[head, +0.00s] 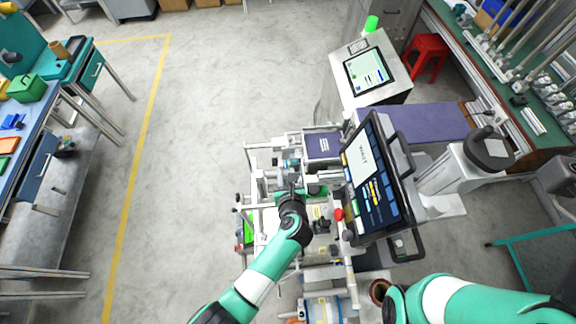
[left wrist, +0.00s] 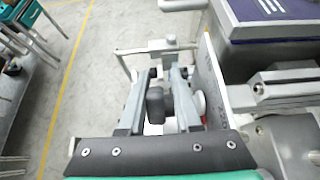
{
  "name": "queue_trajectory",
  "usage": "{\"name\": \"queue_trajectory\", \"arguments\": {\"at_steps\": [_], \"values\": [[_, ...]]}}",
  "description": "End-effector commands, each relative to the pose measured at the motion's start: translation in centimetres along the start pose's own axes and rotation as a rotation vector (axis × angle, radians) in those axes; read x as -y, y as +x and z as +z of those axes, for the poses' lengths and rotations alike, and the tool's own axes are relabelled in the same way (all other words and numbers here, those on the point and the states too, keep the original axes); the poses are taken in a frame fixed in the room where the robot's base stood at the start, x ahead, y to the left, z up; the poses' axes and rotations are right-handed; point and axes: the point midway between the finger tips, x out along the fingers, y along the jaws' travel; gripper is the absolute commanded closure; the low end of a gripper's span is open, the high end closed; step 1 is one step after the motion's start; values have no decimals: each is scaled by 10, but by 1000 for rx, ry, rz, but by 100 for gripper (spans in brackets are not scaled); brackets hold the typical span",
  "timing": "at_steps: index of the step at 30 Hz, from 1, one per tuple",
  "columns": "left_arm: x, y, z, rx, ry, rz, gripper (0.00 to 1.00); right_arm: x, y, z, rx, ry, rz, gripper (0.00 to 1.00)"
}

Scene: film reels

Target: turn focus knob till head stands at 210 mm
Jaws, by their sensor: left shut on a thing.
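My left gripper (head: 291,190) reaches into the metal frame of the machine in the middle of the head view. In the left wrist view its two grey fingers (left wrist: 157,98) are shut on a dark knob (left wrist: 155,104), which I take to be the focus knob. In the head view the knob is hidden by the gripper. A purple-topped grey box (head: 323,146), possibly the head, sits just beyond the gripper; it also shows in the left wrist view (left wrist: 275,22). No millimetre reading is legible. My right gripper is out of the picture; only its arm shows.
A tilted touch screen (head: 371,175) stands close to the right of the gripper. A red button (head: 339,214) and metal rails surround it. A second console (head: 369,75) with a green lamp stands behind. Open floor (head: 195,170) lies to the left.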

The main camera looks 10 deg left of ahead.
Motion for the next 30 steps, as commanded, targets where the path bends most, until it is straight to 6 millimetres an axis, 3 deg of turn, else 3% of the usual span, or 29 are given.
{"name": "queue_trajectory", "arguments": {"at_steps": [1, 5, 19, 20, 22, 30], "values": [[-5, -1, 7, -12, -1, 15, 100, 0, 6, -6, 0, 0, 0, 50], [-5, 0, 4, -45, -1, 14, 100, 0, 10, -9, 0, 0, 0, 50], [-5, 2, 1, -61, -1, 14, 100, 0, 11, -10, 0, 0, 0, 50], [-5, 2, 1, -61, 0, 14, 62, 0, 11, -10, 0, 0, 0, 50], [-4, 2, 1, -61, 0, 13, 50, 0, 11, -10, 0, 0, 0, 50], [-2, 2, 0, -63, 0, 7, 49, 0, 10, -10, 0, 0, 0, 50]]}}
